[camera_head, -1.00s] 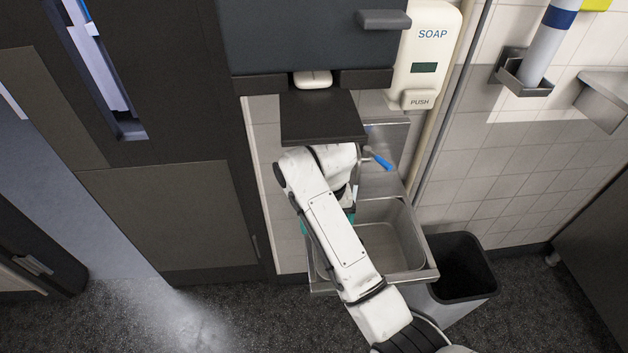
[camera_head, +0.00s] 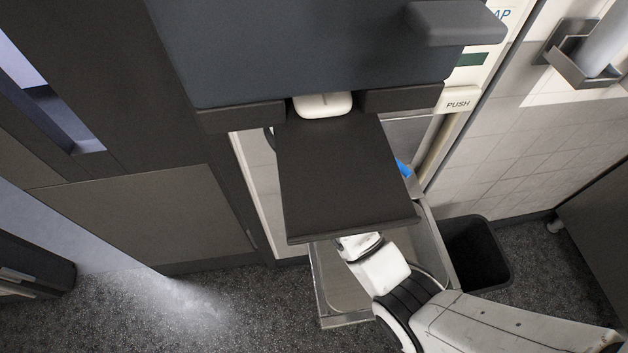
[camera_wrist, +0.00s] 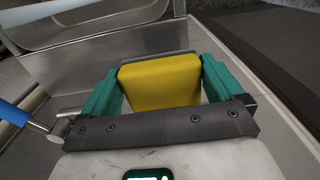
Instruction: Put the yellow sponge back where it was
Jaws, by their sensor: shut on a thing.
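The yellow sponge (camera_wrist: 160,82) is in the wrist view, between the two teal fingers of my gripper (camera_wrist: 160,85). The fingers are shut on its left and right sides. The sponge is over or on a grey metal surface beside the sink; whether it touches that surface I cannot tell. In the head view the gripper and sponge are hidden behind a dark panel (camera_head: 345,185), and only part of my arm shows below it.
The metal sink (camera_head: 437,255) is below the panel. A blue-handled tap (camera_head: 404,168) shows behind the panel, and its blue handle (camera_wrist: 12,113) is close left of my gripper. A black bin (camera_head: 475,250) stands right of the sink. A soap dispenser (camera_head: 458,103) hangs above.

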